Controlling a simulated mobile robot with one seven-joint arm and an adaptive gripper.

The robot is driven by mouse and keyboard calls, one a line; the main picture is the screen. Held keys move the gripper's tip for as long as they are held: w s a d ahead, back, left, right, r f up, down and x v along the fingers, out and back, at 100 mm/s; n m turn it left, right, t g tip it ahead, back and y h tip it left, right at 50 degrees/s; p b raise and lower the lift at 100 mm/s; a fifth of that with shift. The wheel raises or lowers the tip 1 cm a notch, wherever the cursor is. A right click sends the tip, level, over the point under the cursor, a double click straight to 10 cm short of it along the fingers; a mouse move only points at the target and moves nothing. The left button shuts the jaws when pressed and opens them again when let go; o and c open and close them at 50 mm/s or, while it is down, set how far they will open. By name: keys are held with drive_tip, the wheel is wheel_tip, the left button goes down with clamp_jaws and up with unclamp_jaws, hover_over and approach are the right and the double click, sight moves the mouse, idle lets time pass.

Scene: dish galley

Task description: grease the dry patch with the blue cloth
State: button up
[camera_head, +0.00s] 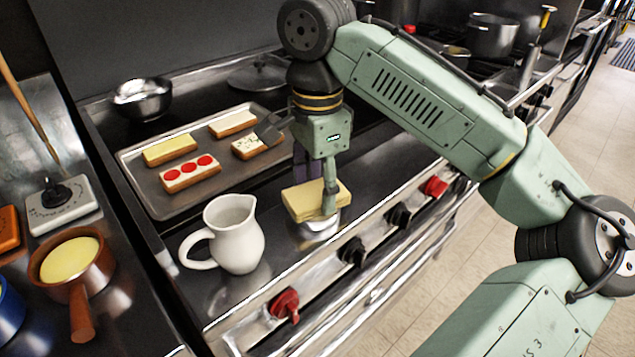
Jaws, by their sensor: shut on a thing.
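My gripper (316,194) points down over the front of the dark counter. One finger is in front of a pale yellow slab (302,203), and a dark purplish part shows behind it. The fingers are shut on the slab, which is over a small shiny metal dish (319,229). I cannot tell whether the slab touches the dish. I cannot make out a blue cloth or a dry patch; the gripper and slab hide part of the counter.
A white jug (234,238) stands left of the dish. A metal tray (150,192) with several topped bread slices lies behind. A copper pan (40,258) with yellow contents and a scale (62,205) are at left. Red and black knobs line the front edge.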

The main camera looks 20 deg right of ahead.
sight(318, 192)
idle(0.4)
wheel_tip(318, 192, up, 7)
drive_tip(key=p, duration=0.6)
drive_tip(key=shift+f, duration=0.1)
idle(0.7)
